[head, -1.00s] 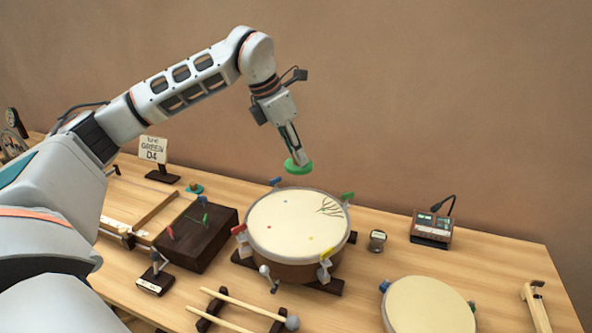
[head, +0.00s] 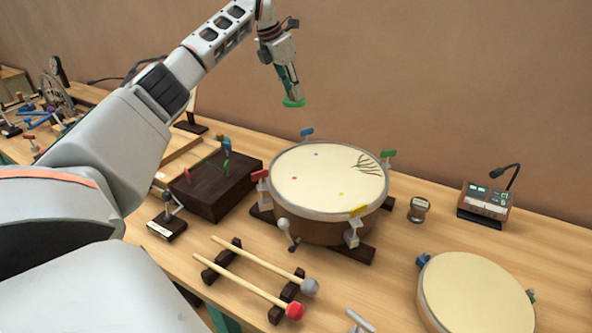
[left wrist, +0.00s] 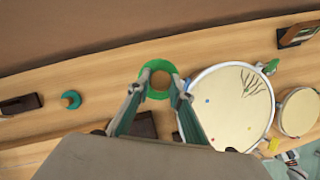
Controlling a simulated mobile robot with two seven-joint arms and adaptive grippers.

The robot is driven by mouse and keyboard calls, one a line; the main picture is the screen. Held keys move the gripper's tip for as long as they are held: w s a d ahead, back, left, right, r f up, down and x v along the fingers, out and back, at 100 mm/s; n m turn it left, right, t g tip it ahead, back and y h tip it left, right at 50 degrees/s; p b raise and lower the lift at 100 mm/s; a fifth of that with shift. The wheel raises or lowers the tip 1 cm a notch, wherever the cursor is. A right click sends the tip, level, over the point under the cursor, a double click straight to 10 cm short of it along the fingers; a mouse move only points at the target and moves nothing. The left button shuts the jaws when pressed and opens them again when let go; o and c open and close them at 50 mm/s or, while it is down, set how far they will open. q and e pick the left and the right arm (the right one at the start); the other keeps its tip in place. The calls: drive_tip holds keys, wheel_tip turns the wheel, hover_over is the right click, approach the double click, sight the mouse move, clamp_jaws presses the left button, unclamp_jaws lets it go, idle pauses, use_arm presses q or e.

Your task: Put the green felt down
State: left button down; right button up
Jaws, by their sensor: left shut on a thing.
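The green felt (head: 293,103), a green disc, is at the tip of my left gripper (head: 291,92), which is shut on it. In the left wrist view the felt (left wrist: 172,70) shows as a green ring around a tan middle, between the two fingers. The felt is held in the air, beyond and to the left of the large drum (head: 325,180) in the head view. The drum has red, blue, green and yellow clamps around its pale skin. My right gripper is not in view.
A dark block (head: 215,190) with coloured pegs stands left of the drum. Two mallets (head: 245,260) lie on a rack in front. A smaller drum (head: 475,295), a small jar (head: 419,209) and a metering box (head: 486,201) are on the right. A teal ring (left wrist: 72,100) lies on the table.

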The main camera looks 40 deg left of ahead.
use_arm(q)
drive_tip(key=shift+a+f+b, duration=0.3)
drive_tip(key=shift+a+f, duration=0.45)
drive_tip(key=shift+f, duration=0.3)
wheel_tip(320, 180, down, 14)
drive_tip(key=b, duration=0.3)
drive_tip(key=shift+f, duration=0.25)
drive_tip(key=shift+f+b, duration=0.3)
drive_tip(key=shift+f, duration=0.15)
wheel_tip(320, 180, down, 4)
drive_tip(key=shift+b, duration=0.4)
drive_tip(key=shift+f, duration=0.3)
drive_tip(key=shift+r, duration=0.2)
drive_tip(key=shift+f, duration=0.1)
drive_tip(key=c, duration=1.8)
unclamp_jaws()
drive_tip(key=shift+f, duration=0.1)
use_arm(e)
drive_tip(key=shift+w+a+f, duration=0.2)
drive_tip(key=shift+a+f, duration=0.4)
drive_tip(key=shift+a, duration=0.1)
